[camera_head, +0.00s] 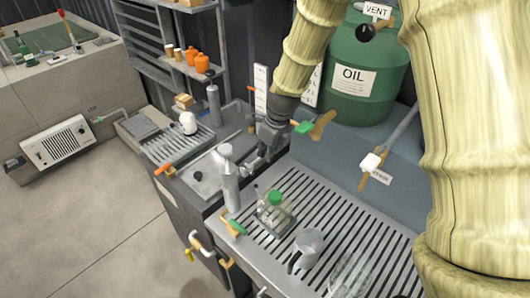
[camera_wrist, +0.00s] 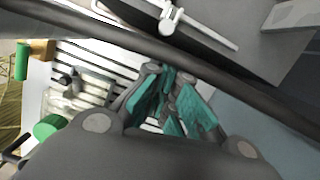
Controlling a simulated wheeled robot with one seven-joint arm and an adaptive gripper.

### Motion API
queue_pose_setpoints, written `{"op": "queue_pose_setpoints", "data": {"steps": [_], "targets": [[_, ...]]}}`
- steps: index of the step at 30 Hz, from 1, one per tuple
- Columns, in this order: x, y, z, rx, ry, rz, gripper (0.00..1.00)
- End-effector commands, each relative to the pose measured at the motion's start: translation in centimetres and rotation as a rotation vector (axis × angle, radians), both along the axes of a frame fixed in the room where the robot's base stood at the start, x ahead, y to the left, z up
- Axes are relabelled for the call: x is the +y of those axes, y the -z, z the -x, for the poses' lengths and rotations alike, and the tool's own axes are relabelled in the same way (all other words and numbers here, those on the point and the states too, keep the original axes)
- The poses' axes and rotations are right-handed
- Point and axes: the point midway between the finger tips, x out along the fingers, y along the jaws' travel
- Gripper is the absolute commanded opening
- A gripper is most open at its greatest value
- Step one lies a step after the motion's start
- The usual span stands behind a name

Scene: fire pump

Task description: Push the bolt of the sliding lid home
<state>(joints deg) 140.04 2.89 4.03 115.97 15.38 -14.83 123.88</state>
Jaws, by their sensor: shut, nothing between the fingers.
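In the head view, a grey panel with a round black knob (camera_head: 198,177) is set into the counter left of my gripper; it looks like the sliding lid. My gripper (camera_head: 247,170) hangs at the right edge of this panel, behind the upright metal cylinder (camera_head: 231,190). In the wrist view, the teal finger pads of my gripper (camera_wrist: 172,105) are together with nothing between them. A pale rod with a fitting (camera_wrist: 170,18) lies on a dark surface beyond them, apart from the fingers; it may be the bolt. I cannot tell whether the fingertips touch anything.
A green-capped bottle (camera_head: 274,198) stands in a holder on the slatted drain board (camera_head: 330,225), with a grey mug (camera_head: 308,243) nearby. A green oil drum (camera_head: 362,75) stands behind on a blue-grey block. Green-handled and orange-handled valves line the counter edge.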

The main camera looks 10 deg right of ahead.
Motion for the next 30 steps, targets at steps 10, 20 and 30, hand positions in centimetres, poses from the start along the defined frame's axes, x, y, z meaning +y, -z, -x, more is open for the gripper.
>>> {"op": "queue_pose_setpoints", "data": {"steps": [10, 20, 30], "targets": [[0.7, 3.7, -0.6, 0.003, -0.002, -0.001, 0.00], [1.2, 6.7, -1.2, 0.001, -0.001, -0.001, 0.00], [1.4, 7.9, -1.4, 0.000, -0.001, -0.001, 0.00]]}}
